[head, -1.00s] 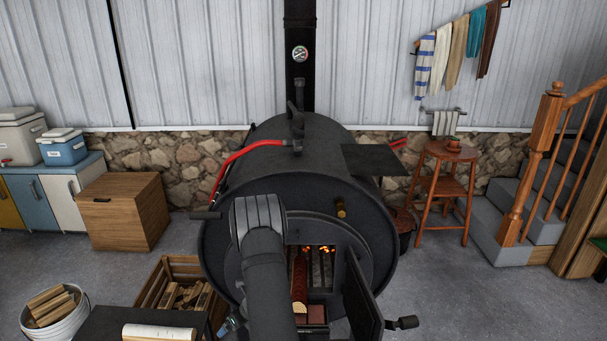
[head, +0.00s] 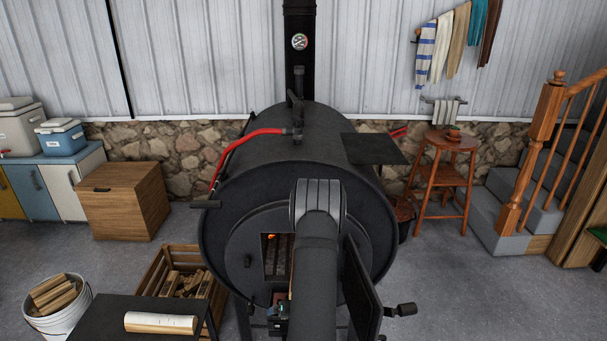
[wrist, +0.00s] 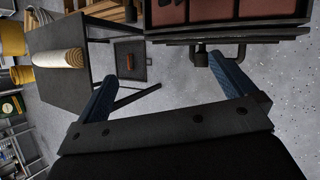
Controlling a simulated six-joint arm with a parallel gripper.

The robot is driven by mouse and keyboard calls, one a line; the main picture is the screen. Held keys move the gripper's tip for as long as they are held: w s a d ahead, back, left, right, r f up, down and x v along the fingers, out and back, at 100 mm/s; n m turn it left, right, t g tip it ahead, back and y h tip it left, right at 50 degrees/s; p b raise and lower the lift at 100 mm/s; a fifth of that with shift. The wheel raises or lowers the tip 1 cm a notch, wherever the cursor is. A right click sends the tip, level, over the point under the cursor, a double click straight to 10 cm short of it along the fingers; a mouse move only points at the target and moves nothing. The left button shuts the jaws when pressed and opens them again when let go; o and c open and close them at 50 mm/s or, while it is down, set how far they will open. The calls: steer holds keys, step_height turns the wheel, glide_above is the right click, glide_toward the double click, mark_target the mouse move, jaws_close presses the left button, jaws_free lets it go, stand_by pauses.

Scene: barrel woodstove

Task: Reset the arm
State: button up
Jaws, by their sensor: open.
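My arm rises in front of the barrel stove (head: 232,240) in the head view and covers the right part of its opening. My gripper (wrist: 165,85) shows in the wrist view with its two blue fingers wide apart and nothing between them. It is over the grey floor, below the stove's brick-lined mouth (wrist: 225,10). In the head view the gripper is mostly hidden behind my arm. The stove door (head: 362,285) stands open at the right, and a glow shows inside the firebox (head: 271,238).
A black table (head: 105,318) bears a pale log (head: 160,322) at lower left. A wood crate (head: 155,285) and a white bucket (head: 60,318) of split wood stand nearby. A wooden stool (head: 440,180) is at the right. The floor at the lower right is clear.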

steer(key=shift+d, duration=0.25)
